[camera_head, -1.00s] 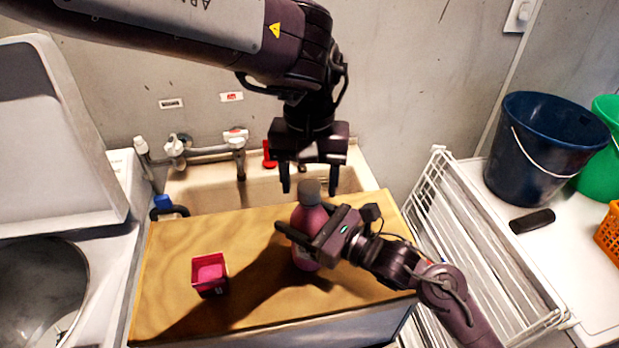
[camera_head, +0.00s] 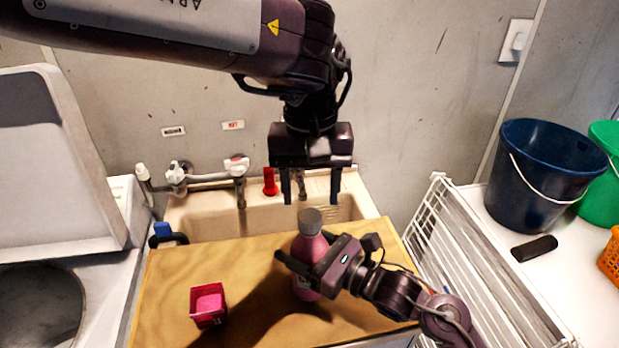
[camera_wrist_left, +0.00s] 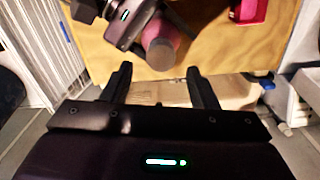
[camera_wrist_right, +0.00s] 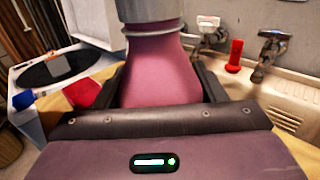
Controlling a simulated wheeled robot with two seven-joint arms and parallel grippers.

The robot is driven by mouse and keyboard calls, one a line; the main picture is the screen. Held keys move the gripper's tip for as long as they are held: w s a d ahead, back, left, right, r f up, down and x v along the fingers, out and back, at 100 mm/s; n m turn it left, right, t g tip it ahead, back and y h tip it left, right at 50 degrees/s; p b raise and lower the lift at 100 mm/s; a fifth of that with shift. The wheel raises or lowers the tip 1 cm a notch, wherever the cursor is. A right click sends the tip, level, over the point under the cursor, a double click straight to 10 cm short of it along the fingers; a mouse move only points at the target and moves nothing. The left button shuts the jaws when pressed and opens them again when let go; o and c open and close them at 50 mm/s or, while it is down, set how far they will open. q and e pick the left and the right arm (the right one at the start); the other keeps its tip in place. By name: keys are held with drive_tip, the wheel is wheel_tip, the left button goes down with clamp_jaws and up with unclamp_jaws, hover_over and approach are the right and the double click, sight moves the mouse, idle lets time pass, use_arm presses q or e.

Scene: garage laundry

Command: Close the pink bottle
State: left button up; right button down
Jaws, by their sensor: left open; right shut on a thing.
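The pink bottle (camera_head: 309,247) stands upright on the wooden board, with a grey cap (camera_head: 310,221) on its top. My right gripper (camera_head: 302,268) is shut around the bottle's body from the right; the bottle fills its jaws in the right wrist view (camera_wrist_right: 160,75). My left gripper (camera_head: 312,186) is open and empty, pointing down above and slightly behind the cap, apart from it. In the left wrist view the cap (camera_wrist_left: 161,54) shows beyond the left fingers. I cannot tell how tightly the cap sits.
A small red box (camera_head: 208,305) with pink contents stands on the wooden board (camera_head: 180,275), left of the bottle. Behind the board are the sink (camera_head: 205,222) and taps (camera_head: 238,168). A white drying rack (camera_head: 440,230) and a blue bucket (camera_head: 545,175) are at right.

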sight(309, 216)
use_arm(q)
drive_tip(key=n, duration=0.4)
drive_tip(key=shift+w+d, duration=0.15)
drive_tip(key=shift+d, duration=0.1)
drive_tip(key=n, duration=0.4)
drive_tip(key=shift+w+d+n, duration=0.15)
drive_tip(key=shift+d+n, duration=0.05)
drive_tip(key=shift+n, duration=0.2)
drive_tip(key=n, duration=0.7)
drive_tip(key=shift+w+d+r, duration=0.15)
drive_tip(key=shift+d, duration=0.1)
drive_tip(key=n, duration=0.5)
drive_tip(key=shift+w+d+r+t, duration=0.1)
drive_tip(key=shift+t, duration=0.2)
drive_tip(key=n, duration=1.9)
drive_tip(key=shift+r, duration=0.4)
drive_tip(key=n, duration=0.7)
drive_tip(key=shift+a+r, duration=0.2)
drive_tip(key=shift+a, duration=0.05)
drive_tip(key=n, duration=0.7)
drive_tip(key=shift+s+a+r, duration=0.2)
drive_tip(key=shift+s+a, duration=0.05)
drive_tip(key=shift+a, duration=0.05)
drive_tip(key=n, duration=0.7)
drive_tip(key=shift+s+a+r, duration=0.2)
drive_tip(key=shift+a, duration=0.1)
drive_tip(key=shift+f, duration=4.05)
